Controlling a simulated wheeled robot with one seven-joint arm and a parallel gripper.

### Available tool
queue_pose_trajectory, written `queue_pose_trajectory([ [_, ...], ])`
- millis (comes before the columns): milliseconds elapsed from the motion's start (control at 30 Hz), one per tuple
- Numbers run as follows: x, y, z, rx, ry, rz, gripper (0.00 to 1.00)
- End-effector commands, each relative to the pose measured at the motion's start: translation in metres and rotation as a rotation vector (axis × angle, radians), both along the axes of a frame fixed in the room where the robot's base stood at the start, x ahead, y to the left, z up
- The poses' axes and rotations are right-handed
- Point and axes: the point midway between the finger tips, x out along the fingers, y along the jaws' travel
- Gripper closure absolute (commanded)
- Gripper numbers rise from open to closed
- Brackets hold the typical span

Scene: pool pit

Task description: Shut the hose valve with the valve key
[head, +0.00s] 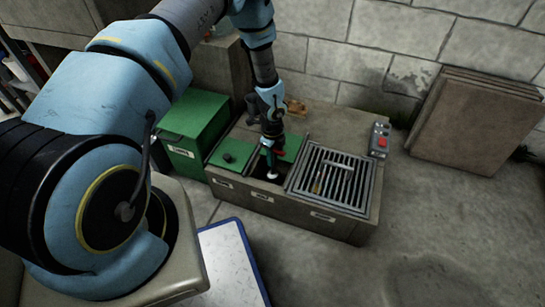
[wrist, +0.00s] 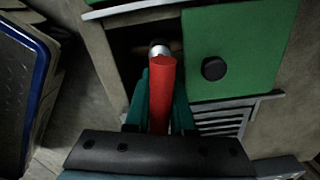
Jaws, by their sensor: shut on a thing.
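My gripper (head: 271,147) is over the low grey pit box (head: 345,229), at the open compartment (head: 262,191) in its middle. In the wrist view my gripper's teal fingers (wrist: 160,100) are shut on the valve key (wrist: 161,90), a red bar with a pale metal end (wrist: 158,50). The key points down into the dark opening (wrist: 122,50). A brownish part shows beside its metal end, but I cannot tell whether they touch. The hose valve is not clearly visible. A green lid with a black knob (wrist: 214,68) lies beside the opening.
Another green lid (head: 230,154) covers the compartment to the left. A slatted grate (head: 335,182) with small tools on it lies right. A control box with a red button (head: 380,140) stands beyond it. A green box (head: 190,125) and a blue-edged tray (head: 230,265) are nearby.

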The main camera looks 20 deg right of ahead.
Motion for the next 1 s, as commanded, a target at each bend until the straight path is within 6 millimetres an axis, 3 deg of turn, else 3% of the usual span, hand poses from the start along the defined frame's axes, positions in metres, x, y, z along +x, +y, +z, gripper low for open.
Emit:
queue_pose_trajectory([
  [1000, 0.000, -0.001, 0.034, -0.002, -0.001, 0.001, 1.00],
])
